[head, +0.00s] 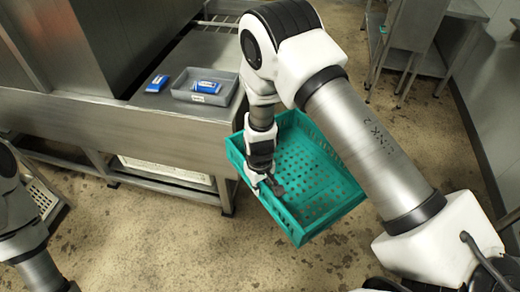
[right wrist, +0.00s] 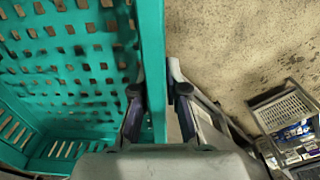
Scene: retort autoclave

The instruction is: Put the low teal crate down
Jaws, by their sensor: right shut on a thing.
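The low teal crate (head: 318,207) is empty, with a floor and walls full of slots. In the head view it hangs tilted in front of the steel table's right end. My right gripper (head: 268,184) is shut on the crate's near left wall. In the right wrist view the crate (right wrist: 70,60) fills the left side, and the fingers of the right gripper (right wrist: 160,95) stand on both sides of its wall. Part of the crate is hidden behind my right arm. My left arm shows at the left edge of the head view, but its gripper is out of sight.
A steel table (head: 150,125) bears a grey tray (head: 213,98) with a blue pack in it and another blue pack (head: 157,83) beside it. A white crate (head: 168,171) is under the table. Another steel stand (head: 425,62) is at the back right. The floor (head: 150,235) in front is bare.

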